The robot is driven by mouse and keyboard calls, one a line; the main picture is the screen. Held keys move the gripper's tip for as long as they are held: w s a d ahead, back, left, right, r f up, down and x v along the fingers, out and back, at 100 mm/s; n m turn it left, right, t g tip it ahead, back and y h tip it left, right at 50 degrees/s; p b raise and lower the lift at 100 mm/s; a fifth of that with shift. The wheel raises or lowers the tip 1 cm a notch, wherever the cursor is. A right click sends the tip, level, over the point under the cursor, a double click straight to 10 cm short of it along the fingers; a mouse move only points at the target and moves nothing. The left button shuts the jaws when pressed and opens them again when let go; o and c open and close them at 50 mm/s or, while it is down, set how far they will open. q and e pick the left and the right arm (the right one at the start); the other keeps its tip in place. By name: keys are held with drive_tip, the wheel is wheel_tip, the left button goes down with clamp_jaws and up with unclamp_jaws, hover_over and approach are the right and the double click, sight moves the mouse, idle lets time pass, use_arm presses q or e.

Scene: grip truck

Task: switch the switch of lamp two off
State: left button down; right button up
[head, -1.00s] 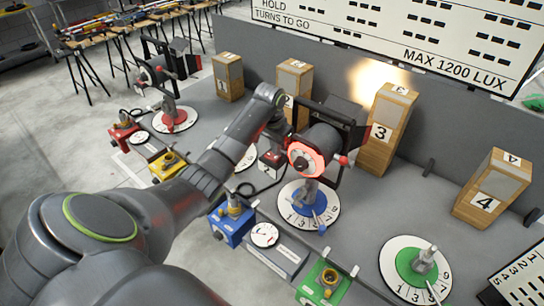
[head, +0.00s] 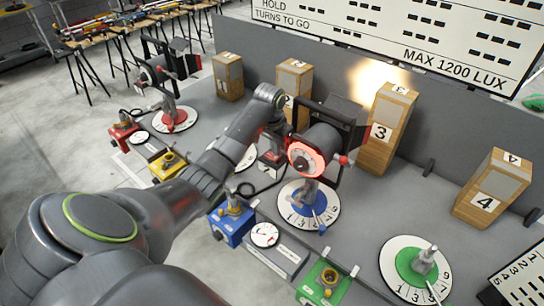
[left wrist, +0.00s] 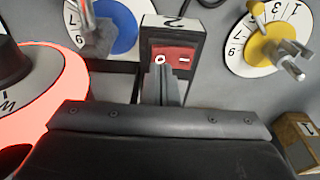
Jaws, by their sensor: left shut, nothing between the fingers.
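The switch box marked 2 (left wrist: 180,28) carries a red rocker switch (left wrist: 183,56) with an O on its left side and a dash on its right in the left wrist view. My left gripper (left wrist: 160,70) is shut and empty, its tips at the rocker's near edge below the O side; I cannot tell whether they touch. In the head view the box (head: 271,160) stands beside the lamp (head: 309,157) on the blue dial, and my left wrist is above it. That lamp's front ring glows red. My right gripper is not in view.
A yellow dial (left wrist: 262,45) is right of the box in the wrist view. A wooden block marked 3 (head: 388,130) stands behind the lamp with a bright light spot beside it. Blue (head: 232,222) and green (head: 325,284) control boxes line the table's front.

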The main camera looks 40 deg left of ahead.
sight(275, 158)
use_arm(q)
drive_tip(key=shift+f, duration=0.8)
drive_tip(key=shift+r+p, duration=0.55)
drive_tip(key=shift+r, duration=3)
drive_tip(key=shift+s+f, duration=0.1)
